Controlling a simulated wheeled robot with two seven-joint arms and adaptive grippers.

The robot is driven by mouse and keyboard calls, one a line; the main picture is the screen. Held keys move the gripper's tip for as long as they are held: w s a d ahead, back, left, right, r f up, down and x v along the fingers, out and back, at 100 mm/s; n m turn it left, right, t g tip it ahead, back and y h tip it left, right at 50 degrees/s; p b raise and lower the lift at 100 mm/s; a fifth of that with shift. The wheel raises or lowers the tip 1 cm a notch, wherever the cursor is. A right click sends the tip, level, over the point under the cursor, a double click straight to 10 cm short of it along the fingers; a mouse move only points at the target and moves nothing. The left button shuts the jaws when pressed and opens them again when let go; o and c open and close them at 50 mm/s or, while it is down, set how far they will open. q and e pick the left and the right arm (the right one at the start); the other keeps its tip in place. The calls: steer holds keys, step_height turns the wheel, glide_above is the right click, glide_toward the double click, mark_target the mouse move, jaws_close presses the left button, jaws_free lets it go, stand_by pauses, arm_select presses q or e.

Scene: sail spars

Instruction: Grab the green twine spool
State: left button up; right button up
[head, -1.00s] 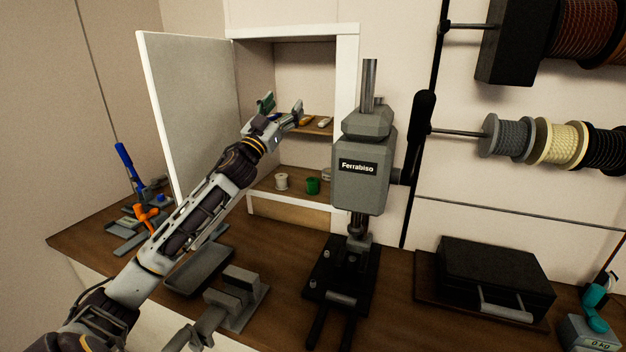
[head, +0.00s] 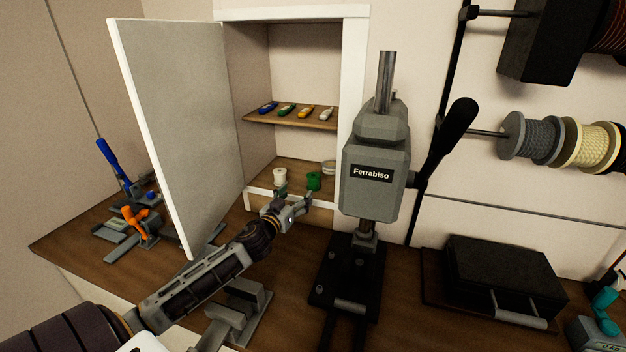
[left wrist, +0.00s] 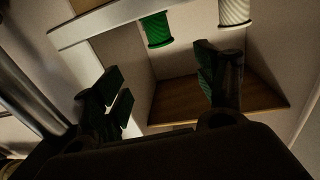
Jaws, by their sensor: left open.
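The green twine spool (head: 313,181) stands upright on the lower shelf of the open cabinet, right of a white spool (head: 280,176). My left gripper (head: 295,197) is open and empty at the front edge of that shelf, just below and in front of the two spools. In the left wrist view, which looks upside down, the green spool (left wrist: 157,30) shows beyond the fingers, with the white spool (left wrist: 234,12) to its right. My left gripper's fingers (left wrist: 160,84) stand apart with nothing between them. My right gripper is not in view.
The open cabinet door (head: 180,125) stands left of my arm. The grey Ferrabiso press (head: 375,175) stands close on the right. A pale roll (head: 329,168) sits right of the green spool. Several small coloured items lie on the upper shelf (head: 262,119).

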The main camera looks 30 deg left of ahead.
mark_target(310, 180)
arm_select(q)
steer(key=shift+s+d, duration=0.1)
steer(key=shift+d, duration=0.05)
steer(key=w+a+p, duration=0.1)
steer(key=w, duration=0.7)
steer(key=shift+w+a+p, duration=0.15)
steer(key=shift+w+p, duration=0.15)
steer(key=shift+p, duration=0.05)
stand_by(0.7)
stand_by(0.4)
steer(key=shift+w+a+f+p, duration=0.1)
steer(key=shift+w+a+p, duration=0.2)
steer(key=shift+w, duration=0.4)
steer(key=shift+w+a+p, duration=0.15)
steer(key=shift+w+p, duration=0.15)
steer(key=shift+w, duration=0.4)
steer(key=shift+w+a+f, duration=0.1)
steer(key=shift+w, duration=1.05)
